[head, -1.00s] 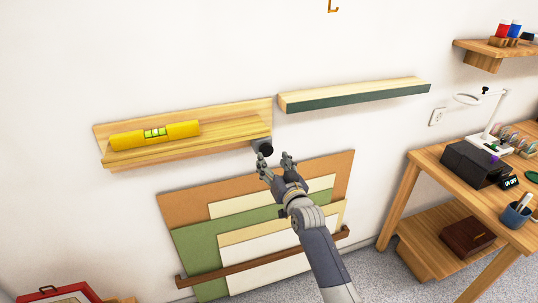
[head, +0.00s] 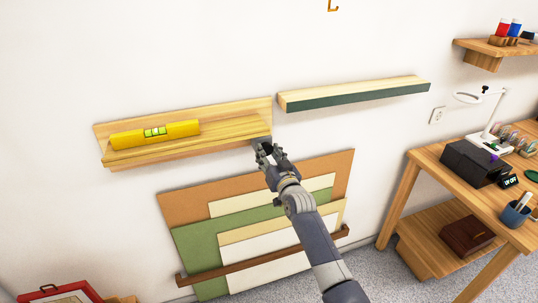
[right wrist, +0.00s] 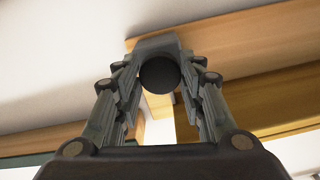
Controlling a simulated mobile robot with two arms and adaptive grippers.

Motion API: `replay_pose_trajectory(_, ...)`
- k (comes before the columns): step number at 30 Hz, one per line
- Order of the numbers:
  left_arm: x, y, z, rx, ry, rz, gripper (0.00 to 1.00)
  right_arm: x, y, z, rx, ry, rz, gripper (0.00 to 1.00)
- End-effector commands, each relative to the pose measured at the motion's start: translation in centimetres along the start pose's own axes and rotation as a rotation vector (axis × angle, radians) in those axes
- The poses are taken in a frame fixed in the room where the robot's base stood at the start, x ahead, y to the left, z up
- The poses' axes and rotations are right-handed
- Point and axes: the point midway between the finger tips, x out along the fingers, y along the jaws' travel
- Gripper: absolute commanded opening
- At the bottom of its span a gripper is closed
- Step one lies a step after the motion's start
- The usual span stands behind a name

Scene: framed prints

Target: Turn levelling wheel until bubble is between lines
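A yellow spirit level (head: 183,130) lies on the wooden picture ledge (head: 225,119) on the wall, which tilts up to the right. Its green vial (head: 155,132) faces me; the bubble is too small to place against the lines. The black levelling wheel (right wrist: 160,76) is under the ledge's right end. In the right wrist view it sits between the fingers of my right gripper (right wrist: 161,72), which look closed in against its sides. In the head view my right gripper (head: 270,152) hides the wheel. My left gripper is not in view.
A second shelf with a dark green front (head: 355,97) hangs to the right of the ledge. Coloured boards (head: 195,250) lean below behind a brown rail (head: 270,259). A wooden workbench (head: 428,160) stands at the right.

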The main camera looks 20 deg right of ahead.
Motion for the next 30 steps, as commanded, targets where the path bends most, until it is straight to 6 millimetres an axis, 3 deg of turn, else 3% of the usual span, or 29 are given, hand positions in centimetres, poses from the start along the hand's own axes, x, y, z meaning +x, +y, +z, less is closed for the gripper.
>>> replay_pose_trajectory(11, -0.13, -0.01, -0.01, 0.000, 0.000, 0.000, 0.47, 0.00, 0.00, -0.05, -0.046, 0.000, 0.000, 0.13)
replay_pose_trajectory(30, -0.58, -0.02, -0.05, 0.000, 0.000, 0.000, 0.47, 0.00, 0.07, -0.04, -0.437, 0.001, 0.000, 0.13)
